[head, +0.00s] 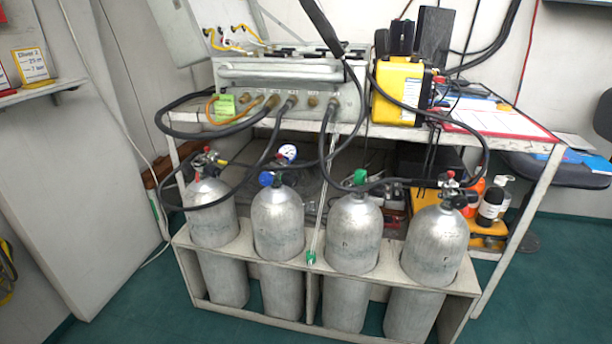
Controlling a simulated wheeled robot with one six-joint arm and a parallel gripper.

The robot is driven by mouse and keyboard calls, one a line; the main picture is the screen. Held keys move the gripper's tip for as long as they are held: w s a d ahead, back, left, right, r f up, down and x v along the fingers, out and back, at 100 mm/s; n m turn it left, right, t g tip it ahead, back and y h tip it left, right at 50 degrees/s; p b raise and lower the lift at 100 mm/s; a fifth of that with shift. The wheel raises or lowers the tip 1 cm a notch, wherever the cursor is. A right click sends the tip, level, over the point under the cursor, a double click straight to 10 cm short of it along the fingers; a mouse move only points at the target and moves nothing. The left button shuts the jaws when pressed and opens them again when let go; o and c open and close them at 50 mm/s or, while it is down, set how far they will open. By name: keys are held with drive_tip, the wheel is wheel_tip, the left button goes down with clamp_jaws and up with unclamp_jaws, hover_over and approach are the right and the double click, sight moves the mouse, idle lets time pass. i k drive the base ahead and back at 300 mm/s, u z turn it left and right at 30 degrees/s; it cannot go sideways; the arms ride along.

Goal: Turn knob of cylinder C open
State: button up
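Four silver cylinders stand in a row in a pale rack (330,275) under the air panel. The leftmost cylinder (212,212) has a valve with red parts (204,165). The second cylinder (278,222) has a blue knob (266,178). The third cylinder (354,235) has a green knob (360,177) on top. The rightmost cylinder (436,245) has a black valve with a small red part (455,190). The cylinder markings are too faint to read, so I cannot tell which is C, or whether any knob is open. My gripper is not in view.
Black hoses (245,185) loop from the grey panel (285,92) down around the valves. A yellow case (400,92) stands on the bench above. Bottles (490,203) stand behind at right. Green floor (545,275) is clear at right.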

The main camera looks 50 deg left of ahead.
sight(289, 180)
drive_tip(key=u, duration=0.55)
drive_tip(key=i, duration=0.5)
drive_tip(key=u, duration=0.8)
drive_tip(key=i, duration=0.6)
drive_tip(key=u, duration=0.05)
